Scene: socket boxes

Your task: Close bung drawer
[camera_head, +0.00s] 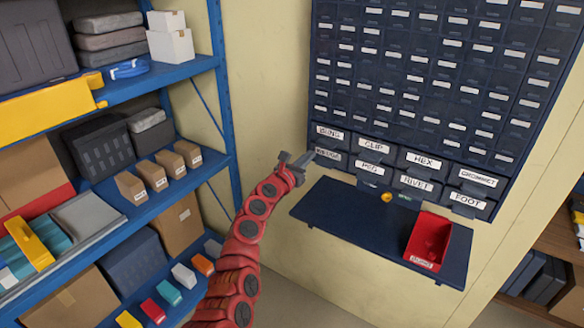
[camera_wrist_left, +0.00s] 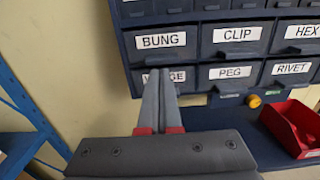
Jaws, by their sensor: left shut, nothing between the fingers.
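The drawer labelled BUNG (camera_head: 329,134) is at the left end of the upper row of large drawers in the dark blue cabinet. In the left wrist view the BUNG drawer (camera_wrist_left: 161,41) faces me, looking about level with the CLIP drawer (camera_wrist_left: 238,36); a small gap cannot be ruled out. My left gripper (camera_head: 312,156) is shut and empty, at the cabinet's lower left corner. In the wrist view its fingertips (camera_wrist_left: 159,74) overlap the WEDGE drawer just below BUNG, hiding part of its label. I cannot tell whether they touch. My right gripper is not in view.
A dark blue shelf (camera_head: 345,215) juts out below the drawers, with a red bin (camera_head: 427,240) on its right. A small yellow round thing (camera_head: 386,197) is near its back edge. A blue rack (camera_head: 180,75) with boxes stands left. Bare wall lies between rack and cabinet.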

